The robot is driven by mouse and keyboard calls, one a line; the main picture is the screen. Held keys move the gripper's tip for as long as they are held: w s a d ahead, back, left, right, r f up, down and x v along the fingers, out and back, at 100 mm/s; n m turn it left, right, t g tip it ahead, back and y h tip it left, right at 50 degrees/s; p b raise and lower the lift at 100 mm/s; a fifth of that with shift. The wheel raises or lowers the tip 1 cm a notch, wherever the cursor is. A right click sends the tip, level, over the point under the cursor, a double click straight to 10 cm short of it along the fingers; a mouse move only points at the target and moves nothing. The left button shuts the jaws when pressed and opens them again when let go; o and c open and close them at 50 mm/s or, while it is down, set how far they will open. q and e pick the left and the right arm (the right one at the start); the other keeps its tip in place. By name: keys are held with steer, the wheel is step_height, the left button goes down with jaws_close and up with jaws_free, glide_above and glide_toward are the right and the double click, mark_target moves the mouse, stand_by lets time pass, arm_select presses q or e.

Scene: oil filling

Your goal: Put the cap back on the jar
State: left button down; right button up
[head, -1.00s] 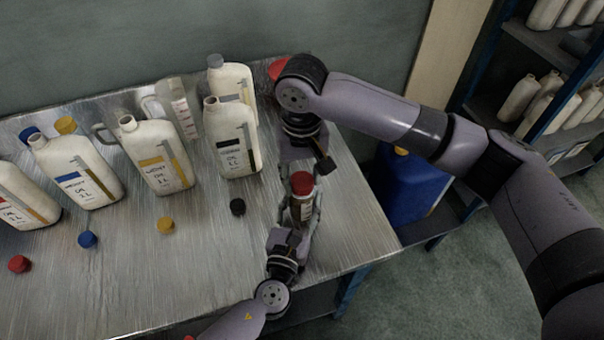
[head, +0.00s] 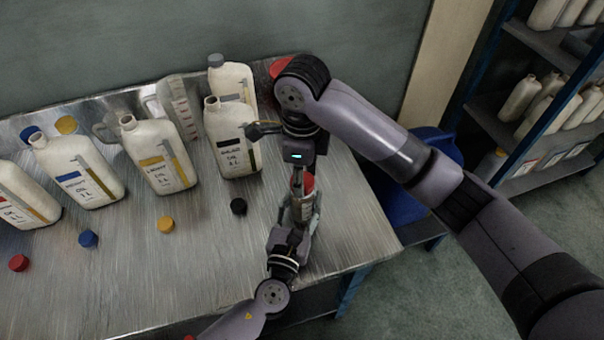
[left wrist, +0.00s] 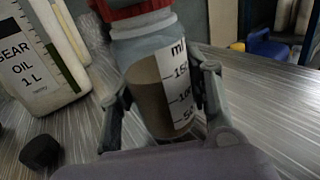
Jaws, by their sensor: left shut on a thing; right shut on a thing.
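My left gripper (head: 301,213) is shut around the jar (left wrist: 160,85), a clear container with a white measuring label and brownish contents. It holds the jar roughly upright near the table's right side. The red cap (head: 309,183) is at the jar's mouth; it also shows at the top of the left wrist view (left wrist: 135,8). My right gripper (head: 301,180) comes down from above and is shut on the red cap, hiding part of it. I cannot tell how tightly the cap sits on the jar.
Several white oil bottles (head: 158,155) stand in a row to the left. Loose blue (head: 88,239), yellow (head: 166,224) and black (head: 238,206) caps lie in front of them. A measuring jug (head: 180,108) stands behind. A blue container (head: 436,150) is beyond the table's right edge.

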steer(key=shift+w+m, duration=0.1)
steer(key=shift+m, duration=0.4)
steer(key=o, duration=0.7)
steer(key=shift+c, duration=0.3)
